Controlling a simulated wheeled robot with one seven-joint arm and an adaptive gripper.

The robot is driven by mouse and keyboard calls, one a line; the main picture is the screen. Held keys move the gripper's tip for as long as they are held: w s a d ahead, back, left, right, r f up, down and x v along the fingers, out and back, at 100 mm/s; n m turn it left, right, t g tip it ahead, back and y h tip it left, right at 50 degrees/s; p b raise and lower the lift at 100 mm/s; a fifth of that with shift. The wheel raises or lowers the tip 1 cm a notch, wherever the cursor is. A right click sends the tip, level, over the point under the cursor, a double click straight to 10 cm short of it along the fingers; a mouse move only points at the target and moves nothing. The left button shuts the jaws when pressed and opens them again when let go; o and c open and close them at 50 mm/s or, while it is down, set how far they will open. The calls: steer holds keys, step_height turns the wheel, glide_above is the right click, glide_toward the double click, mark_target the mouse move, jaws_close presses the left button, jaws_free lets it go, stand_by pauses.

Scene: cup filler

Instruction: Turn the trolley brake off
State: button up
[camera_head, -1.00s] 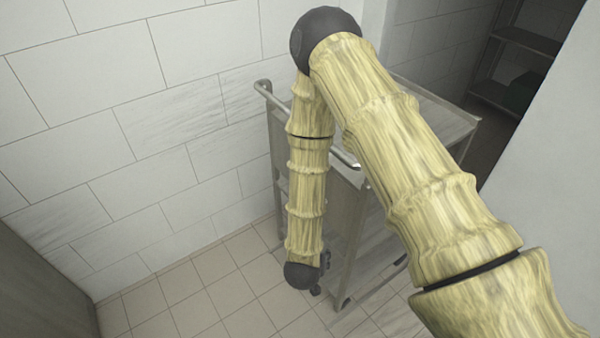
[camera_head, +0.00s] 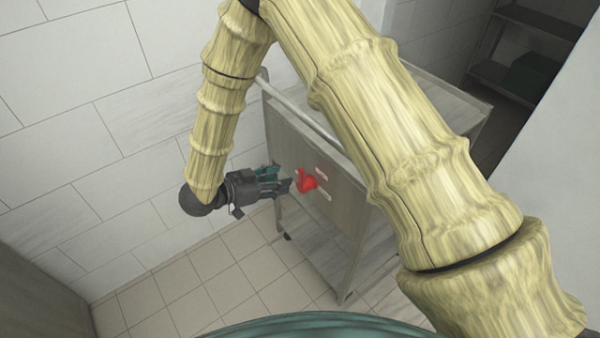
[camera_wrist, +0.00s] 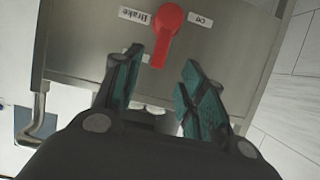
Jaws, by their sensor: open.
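The trolley (camera_head: 340,215) is a grey metal cart with a push handle (camera_head: 300,115) along its near top edge. A red brake lever (camera_head: 306,181) sits on its end panel, between pale labels. In the wrist view the red lever (camera_wrist: 166,32) has a round hub and a narrow arm pointing down toward my gripper. One label there reads "Brake" (camera_wrist: 134,15). My gripper (camera_head: 287,186) is open and empty just left of the lever. In the wrist view its two fingers (camera_wrist: 162,78) stand apart, with the lever's tip close to the gap between them. Contact cannot be told.
A white tiled wall (camera_head: 60,130) runs behind and left of the trolley. The tiled floor (camera_head: 190,290) is clear in front of it. Dark shelving (camera_head: 530,50) stands at the back right, beyond a pale wall edge (camera_head: 540,210).

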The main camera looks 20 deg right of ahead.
mark_target(300, 175)
steer(key=p+x, duration=0.1)
steer(key=x, duration=0.8)
steer(key=shift+w+d+f+p, duration=0.1)
steer(key=shift+d+p, duration=0.05)
steer(key=shift+p, duration=0.25)
jaws_close()
